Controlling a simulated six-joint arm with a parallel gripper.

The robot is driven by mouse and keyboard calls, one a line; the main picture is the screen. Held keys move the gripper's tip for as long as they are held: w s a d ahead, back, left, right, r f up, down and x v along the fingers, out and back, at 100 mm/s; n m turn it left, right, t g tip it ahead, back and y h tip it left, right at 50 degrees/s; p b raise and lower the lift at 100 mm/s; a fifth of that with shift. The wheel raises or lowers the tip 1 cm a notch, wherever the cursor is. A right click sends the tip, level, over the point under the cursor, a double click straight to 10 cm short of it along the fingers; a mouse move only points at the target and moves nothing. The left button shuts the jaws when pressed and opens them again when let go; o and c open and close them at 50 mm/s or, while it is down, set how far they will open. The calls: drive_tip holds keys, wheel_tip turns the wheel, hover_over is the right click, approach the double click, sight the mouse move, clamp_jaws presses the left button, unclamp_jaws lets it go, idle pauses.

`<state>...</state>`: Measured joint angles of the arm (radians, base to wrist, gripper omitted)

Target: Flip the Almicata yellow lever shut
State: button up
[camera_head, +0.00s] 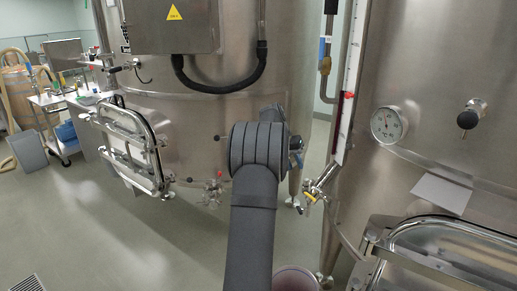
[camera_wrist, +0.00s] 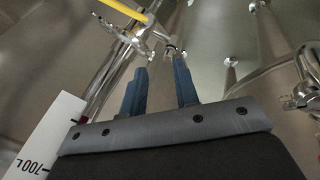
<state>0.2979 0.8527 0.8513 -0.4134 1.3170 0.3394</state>
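The yellow lever (camera_head: 310,197) sits on a small steel valve at the lower left side of the right-hand vat (camera_head: 424,60) in the head view. In the wrist view the yellow lever (camera_wrist: 126,11) crosses the top edge, above steel valve fittings (camera_wrist: 125,38). My gripper (camera_wrist: 160,70) has two blue fingers spread apart with nothing between them. The lever lies beyond the fingertips, up and to the left, and does not touch them. In the head view my arm hides most of the gripper. No Almicata name is readable.
Another vat (camera_head: 190,90) with an oval hatch (camera_head: 128,148) stands on the left. A white scale marked 700L (camera_wrist: 48,138) is close to my gripper's left side. A round gauge (camera_head: 389,125) and a blank card (camera_head: 441,193) are on the right-hand vat. A bucket (camera_head: 296,280) stands below.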

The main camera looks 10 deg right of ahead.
drive_tip(key=s+a+f+n+g+h, duration=0.3)
drive_tip(key=s+a+f+h, duration=0.2)
drive_tip(key=s+f, duration=0.2)
drive_tip(key=n+t+h, duration=0.5)
drive_tip(key=n+h, duration=0.2)
drive_tip(key=n, duration=0.1)
approach(311, 197)
drive_tip(key=d, duration=0.3)
drive_tip(key=w+d+f, duration=0.1)
drive_tip(key=d, duration=0.6)
drive_tip(key=shift+w+d+f, duration=0.15)
drive_tip(key=shift+w+f, duration=0.05)
drive_tip(key=shift+w, duration=0.15)
clamp_jaws()
